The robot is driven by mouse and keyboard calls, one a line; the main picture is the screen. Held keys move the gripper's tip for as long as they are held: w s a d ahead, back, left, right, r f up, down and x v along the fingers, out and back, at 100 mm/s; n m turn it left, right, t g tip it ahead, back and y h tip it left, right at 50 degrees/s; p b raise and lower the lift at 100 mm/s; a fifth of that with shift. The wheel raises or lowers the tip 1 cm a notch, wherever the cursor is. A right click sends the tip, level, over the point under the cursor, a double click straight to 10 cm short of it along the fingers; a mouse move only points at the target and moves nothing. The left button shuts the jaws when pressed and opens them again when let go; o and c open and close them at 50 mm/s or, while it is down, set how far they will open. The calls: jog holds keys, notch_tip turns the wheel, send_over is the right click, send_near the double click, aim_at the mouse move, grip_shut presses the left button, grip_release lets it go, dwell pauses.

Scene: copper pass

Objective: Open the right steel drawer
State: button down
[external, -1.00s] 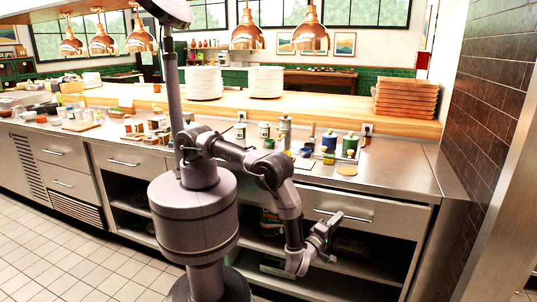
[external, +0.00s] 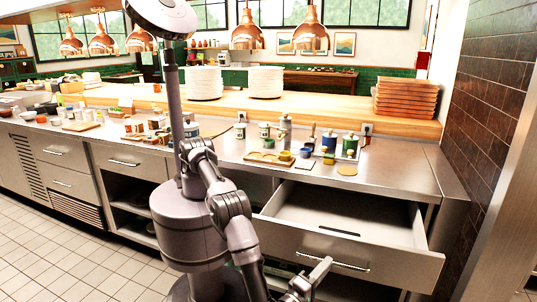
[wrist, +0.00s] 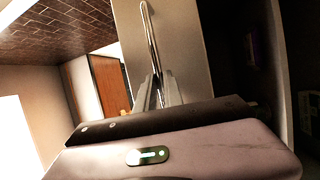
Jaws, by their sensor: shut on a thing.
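The right steel drawer (external: 400,262) stands pulled far out from under the counter, and its inside shows bare apart from a dark slot near the front. Its bar handle (external: 350,266) runs across the front panel. My gripper (external: 318,270) is at the left part of that handle, low in front of the drawer. In the wrist view the handle (wrist: 150,35) runs up from between the fingers of my gripper (wrist: 157,88), which are shut on it. The pale drawer front (wrist: 185,45) is right behind it.
Several tins and jars (external: 265,131) stand on the steel counter (external: 395,172) above the drawer. Wooden trays (external: 408,97) are stacked on the shelf behind. A dark brick wall (external: 490,110) is at the right. Open shelves lie below the drawer.

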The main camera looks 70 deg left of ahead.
jog(key=shift+s+d, duration=1.15)
jog(key=shift+d, duration=0.05)
jog(key=c, duration=1.5)
grip_release()
jog(key=shift+s, duration=0.1)
jog(key=r+p, duration=0.1)
jog(key=r, duration=0.1)
jog(key=s+r+p, duration=0.1)
jog(key=r, duration=0.1)
jog(key=s+d+r+p, duration=0.1)
jog(key=r+p, duration=0.1)
jog(key=shift+s+r, duration=0.25)
